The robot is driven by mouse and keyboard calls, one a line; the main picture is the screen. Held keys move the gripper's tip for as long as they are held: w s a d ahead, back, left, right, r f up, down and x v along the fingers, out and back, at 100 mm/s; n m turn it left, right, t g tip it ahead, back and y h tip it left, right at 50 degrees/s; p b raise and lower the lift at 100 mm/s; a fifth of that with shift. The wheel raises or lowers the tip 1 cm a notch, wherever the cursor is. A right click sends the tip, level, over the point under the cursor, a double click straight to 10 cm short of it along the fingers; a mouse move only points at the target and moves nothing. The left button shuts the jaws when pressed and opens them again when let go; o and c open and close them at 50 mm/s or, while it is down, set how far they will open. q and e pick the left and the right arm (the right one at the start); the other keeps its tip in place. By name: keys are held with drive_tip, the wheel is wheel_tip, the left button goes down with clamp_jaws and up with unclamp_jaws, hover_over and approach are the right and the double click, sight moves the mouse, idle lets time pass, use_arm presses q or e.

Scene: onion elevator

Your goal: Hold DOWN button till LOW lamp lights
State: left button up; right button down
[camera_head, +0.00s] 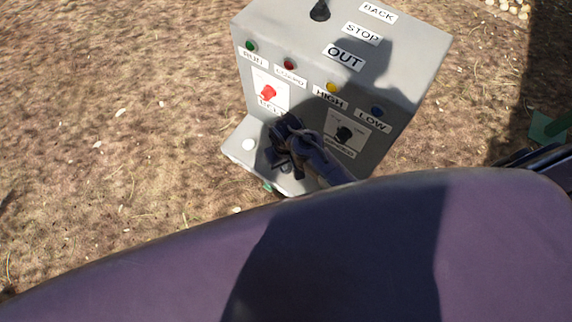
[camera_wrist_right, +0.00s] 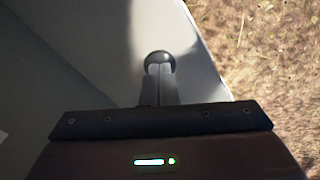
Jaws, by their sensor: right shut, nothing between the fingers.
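The grey control box (camera_head: 400,65) stands on the ground in the head view. Its LOW lamp (camera_head: 377,111) is dark blue and looks unlit. A white button (camera_head: 248,144) sits on the box's lower ledge, left of my right gripper (camera_head: 277,150). In the right wrist view the right gripper (camera_wrist_right: 160,88) is shut and empty. A dark round button (camera_wrist_right: 158,60) lies right at its fingertips; I cannot tell whether they touch or press it. No DOWN label is readable, as my right arm covers part of the ledge. My left gripper is out of view.
The front panel has a HIGH lamp (camera_head: 331,87), a green lamp (camera_head: 250,46), a red lamp (camera_head: 289,65), a red switch (camera_head: 268,92) and a black knob (camera_head: 344,133). A black lever (camera_head: 320,11) stands on top. Bare ground lies left of the box.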

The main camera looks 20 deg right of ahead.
idle(0.4)
wheel_tip(320, 180, up, 3)
drive_tip(key=p, duration=0.3)
drive_tip(key=shift+r, duration=0.15)
wheel_tip(320, 180, up, 3)
drive_tip(key=shift+f+b, duration=0.1)
drive_tip(key=shift+b, duration=0.2)
drive_tip(key=shift+r, duration=0.45)
